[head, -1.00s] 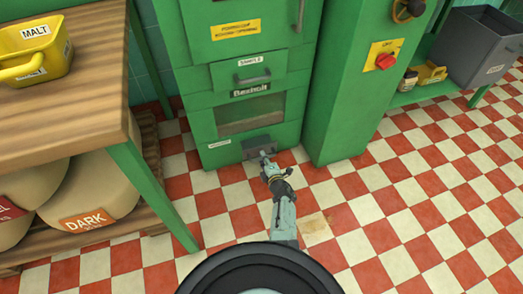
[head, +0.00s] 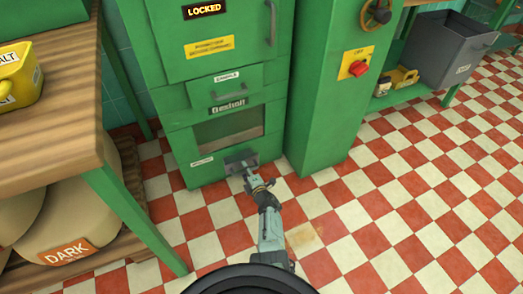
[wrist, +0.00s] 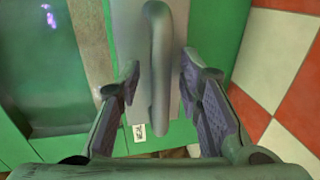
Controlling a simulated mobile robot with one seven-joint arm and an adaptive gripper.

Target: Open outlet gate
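The outlet gate (head: 238,157) is a small grey plate with a handle, low on the front of the green machine (head: 180,110). My gripper (head: 248,172) is right at it. In the wrist view, the grey bar handle (wrist: 158,70) stands between the two fingers of my gripper (wrist: 160,88). The fingers are apart, with a visible gap on the left of the bar and a narrower one on the right. The grey plate (wrist: 125,35) shows behind the bar. In the head view, my gripper hides part of the gate.
A lit LOCKED sign (head: 205,11) is high on the machine, above a sample drawer (head: 228,88) and a dark window (head: 229,128). A green cabinet with a red knob (head: 359,68) stands right. A wooden table (head: 60,110) and sacks (head: 65,230) stand left. The checkered floor (head: 400,200) is open at right.

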